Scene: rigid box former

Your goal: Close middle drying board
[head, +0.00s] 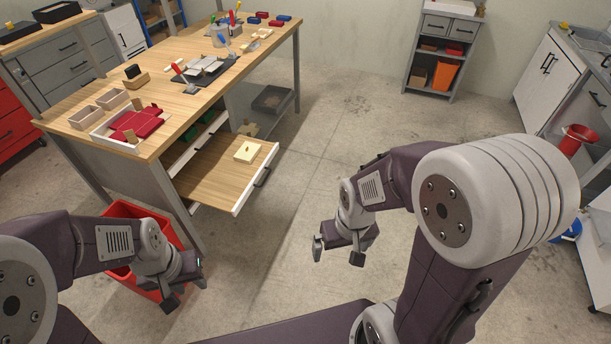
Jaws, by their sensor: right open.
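A wooden drying board (215,173) with a white front edge and a dark bar handle (262,176) is pulled well out from under the workbench. A small pale yellow block (247,152) lies on it. My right gripper (338,254) is open and empty above the floor, to the right of the board and nearer to me. My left gripper (187,290) looks open and empty, in front of a red bin and nearer to me than the board. Neither gripper touches the board. The inner end of the board is hidden under the bench top.
The workbench (180,110) carries trays, a red piece, tools and a pen holder. The red bin (125,212) stands below its near corner. A grey shelf unit (437,55) stands at the back. The floor (325,130) right of the board is clear.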

